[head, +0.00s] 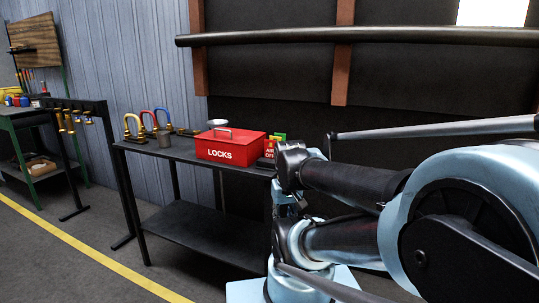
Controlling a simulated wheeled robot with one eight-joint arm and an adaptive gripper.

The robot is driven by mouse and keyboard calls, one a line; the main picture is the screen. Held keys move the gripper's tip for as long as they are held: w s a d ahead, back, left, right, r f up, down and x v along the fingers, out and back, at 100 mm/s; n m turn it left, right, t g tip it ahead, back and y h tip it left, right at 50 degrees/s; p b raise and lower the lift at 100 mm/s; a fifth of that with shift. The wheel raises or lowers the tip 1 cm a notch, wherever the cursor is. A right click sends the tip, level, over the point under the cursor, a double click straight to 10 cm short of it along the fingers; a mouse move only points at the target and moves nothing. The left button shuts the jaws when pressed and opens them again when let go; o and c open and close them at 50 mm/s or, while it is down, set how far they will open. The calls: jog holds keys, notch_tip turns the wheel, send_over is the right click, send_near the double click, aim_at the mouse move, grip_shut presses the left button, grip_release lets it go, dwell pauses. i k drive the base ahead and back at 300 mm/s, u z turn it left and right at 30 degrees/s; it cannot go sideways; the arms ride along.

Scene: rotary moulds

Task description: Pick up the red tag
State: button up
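A red tag (269,148) with pale lettering, seemingly "AIR OFF", stands on the dark table (190,157) just right of the red LOCKS box. Green and yellow tags (280,137) show behind it. My arm covers the area just right of the tag and may hide part of it. The fingers of my gripper cannot be made out, so I cannot see whether they are open or shut.
The red LOCKS box (230,146) has a handle and a small pale dish (217,122) by its lid. A black rack (78,108) stands farther left. Floor in front is clear.

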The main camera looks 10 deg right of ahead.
aim_at(268, 150)
jog(key=u, duration=1.05)
jog(key=k, duration=2.15)
jog(key=z, duration=1)
jog(key=i, duration=1)
jog(key=u, duration=0.05)
